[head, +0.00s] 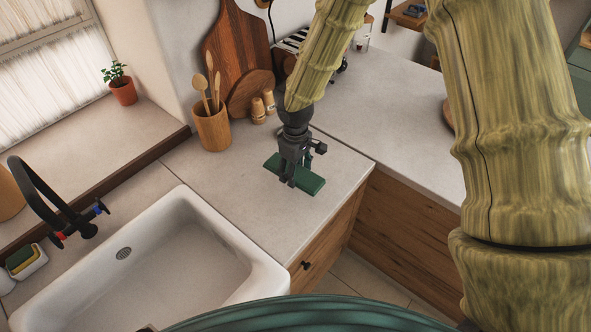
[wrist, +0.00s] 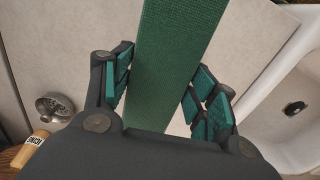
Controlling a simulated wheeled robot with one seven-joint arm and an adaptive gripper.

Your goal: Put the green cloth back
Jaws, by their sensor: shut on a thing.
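The green cloth (head: 314,187) is a flat, folded rectangle at the counter corner, right of the sink. My gripper (head: 289,182) points down over its middle and is shut on it. In the wrist view, the cloth (wrist: 176,45) runs as a long strip between the two green-padded fingers of my gripper (wrist: 160,88). In the head view the cloth looks to be on or just above the counter; I cannot tell which. My gripper hides its middle part.
The white sink (head: 180,260) with a black faucet (head: 50,195) is at left. A wooden utensil pot (head: 212,128), two small shakers (head: 264,106) and cutting boards (head: 238,45) stand behind the cloth. The counter (head: 225,185) between sink and cloth is clear.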

